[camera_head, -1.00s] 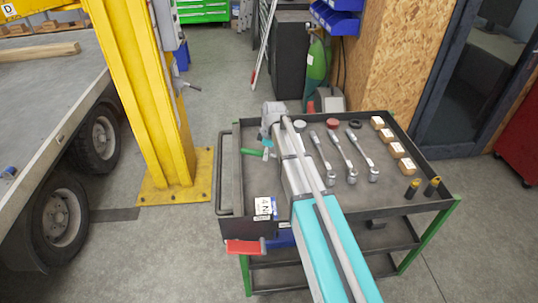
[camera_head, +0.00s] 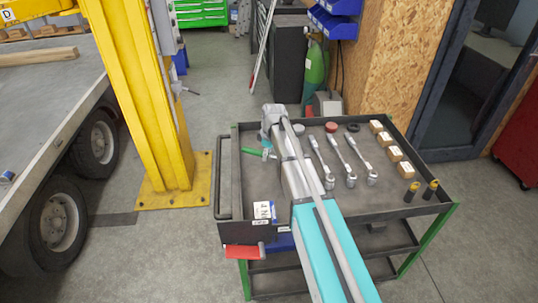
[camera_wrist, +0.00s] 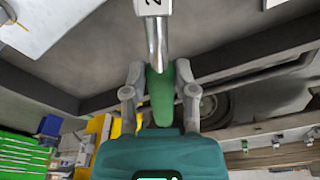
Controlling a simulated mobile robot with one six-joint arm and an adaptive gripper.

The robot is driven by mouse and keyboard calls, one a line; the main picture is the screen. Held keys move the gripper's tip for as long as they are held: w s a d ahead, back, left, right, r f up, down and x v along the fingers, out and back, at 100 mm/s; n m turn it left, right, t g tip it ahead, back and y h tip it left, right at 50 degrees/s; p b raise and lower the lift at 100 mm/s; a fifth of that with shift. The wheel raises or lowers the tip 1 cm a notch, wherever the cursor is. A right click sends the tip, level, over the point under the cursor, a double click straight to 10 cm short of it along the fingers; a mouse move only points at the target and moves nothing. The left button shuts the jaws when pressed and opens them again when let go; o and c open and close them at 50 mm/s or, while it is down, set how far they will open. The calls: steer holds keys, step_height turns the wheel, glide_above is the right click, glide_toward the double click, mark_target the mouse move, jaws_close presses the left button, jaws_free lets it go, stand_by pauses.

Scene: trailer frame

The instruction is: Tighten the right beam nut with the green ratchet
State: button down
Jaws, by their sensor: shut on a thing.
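The green ratchet (camera_wrist: 160,95) is in my gripper (camera_wrist: 160,88) in the wrist view. Both fingers are shut on its green handle, and its silver shaft runs up to a white numbered tag. In the head view its green handle (camera_head: 251,152) shows above the left part of the tool trolley, beside my arm. Most of my gripper is hidden there behind my arm. The ratchet's working end is out of the wrist view. I cannot make out the right beam nut in either view.
The trolley (camera_head: 221,170) holds several silver ratchets (camera_head: 336,160), wooden blocks (camera_head: 392,153) and black-and-yellow pieces (camera_head: 412,190). A yellow post (camera_head: 150,110) stands to its left, beside the trailer (camera_head: 45,110) with its wheels. Bare floor lies between post and trolley.

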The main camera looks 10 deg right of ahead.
steer(key=shift+w+d+m, duration=0.5)
steer(key=shift+w+m, duration=0.35)
steer(key=shift+m, duration=0.05)
steer(key=shift+w+d+m, duration=0.65)
steer(key=shift+w+m, duration=0.05)
steer(key=shift+m, duration=0.2)
steer(key=shift+w+d+m, duration=0.7)
steer(key=shift+d+m, duration=0.05)
steer(key=shift+m, duration=0.05)
steer(key=shift+t, duration=0.3)
